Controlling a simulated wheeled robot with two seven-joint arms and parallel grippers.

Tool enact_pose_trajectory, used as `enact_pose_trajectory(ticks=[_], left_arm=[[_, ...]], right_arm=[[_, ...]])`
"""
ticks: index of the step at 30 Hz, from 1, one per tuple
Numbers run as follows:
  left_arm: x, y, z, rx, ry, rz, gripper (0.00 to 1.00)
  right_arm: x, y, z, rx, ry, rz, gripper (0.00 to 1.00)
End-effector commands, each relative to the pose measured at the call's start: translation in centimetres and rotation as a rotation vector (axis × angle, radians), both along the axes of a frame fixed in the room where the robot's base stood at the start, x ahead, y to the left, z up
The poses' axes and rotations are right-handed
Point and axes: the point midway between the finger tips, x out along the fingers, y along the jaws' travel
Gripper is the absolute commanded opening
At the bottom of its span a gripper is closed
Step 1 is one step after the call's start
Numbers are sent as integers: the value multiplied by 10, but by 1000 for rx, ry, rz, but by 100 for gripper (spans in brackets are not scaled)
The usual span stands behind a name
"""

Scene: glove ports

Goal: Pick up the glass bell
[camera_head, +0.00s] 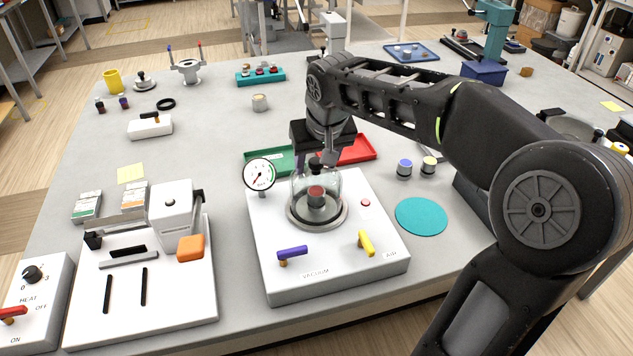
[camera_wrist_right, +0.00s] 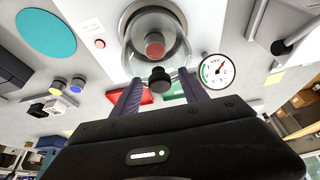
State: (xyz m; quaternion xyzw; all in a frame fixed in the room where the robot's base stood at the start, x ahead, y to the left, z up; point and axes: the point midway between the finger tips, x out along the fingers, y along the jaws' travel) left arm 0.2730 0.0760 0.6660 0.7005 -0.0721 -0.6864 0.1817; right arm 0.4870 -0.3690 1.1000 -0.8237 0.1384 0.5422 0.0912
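The glass bell (camera_head: 301,188) is a clear dome with a black knob on top (camera_wrist_right: 160,78). It stands upright on the round metal plate (camera_head: 316,222) of a white vacuum unit (camera_head: 340,265). A dark reddish piece (camera_head: 316,196) shows inside it. The bell also shows in the wrist view (camera_wrist_right: 178,48). My right gripper (camera_head: 318,158) points down at the bell's top. In the wrist view its fingers (camera_wrist_right: 161,84) are apart, one on either side of the knob, with gaps visible. Whether they touch it is hard to tell in the head view. My left gripper is not in view.
A pressure gauge (camera_head: 258,174) stands close left of the bell. A purple lever (camera_head: 292,252) and a yellow lever (camera_head: 366,243) are on the unit's front. Green (camera_head: 268,161) and red (camera_head: 352,149) trays lie behind. A teal disc (camera_head: 421,215) lies to the right.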

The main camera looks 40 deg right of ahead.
Motion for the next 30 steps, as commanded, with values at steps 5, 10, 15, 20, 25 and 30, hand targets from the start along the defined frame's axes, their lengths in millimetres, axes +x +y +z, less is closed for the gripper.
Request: enact_pose_trajectory(ticks=[5, 10, 15, 20, 25, 30], left_arm=[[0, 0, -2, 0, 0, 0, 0], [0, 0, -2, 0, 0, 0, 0], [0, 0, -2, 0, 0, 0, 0], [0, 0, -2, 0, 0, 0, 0], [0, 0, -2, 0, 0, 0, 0], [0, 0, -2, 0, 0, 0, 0]], right_arm=[[-4, 1, -11, 7, 26, -2, 20], [-5, 0, -12, 7, 28, -2, 6], [-5, 0, -13, 8, 29, -3, 0], [-5, 0, -13, 8, 30, -4, 0], [-5, -1, -12, 8, 28, -5, 0], [-5, -1, -12, 8, 28, -5, 0]])
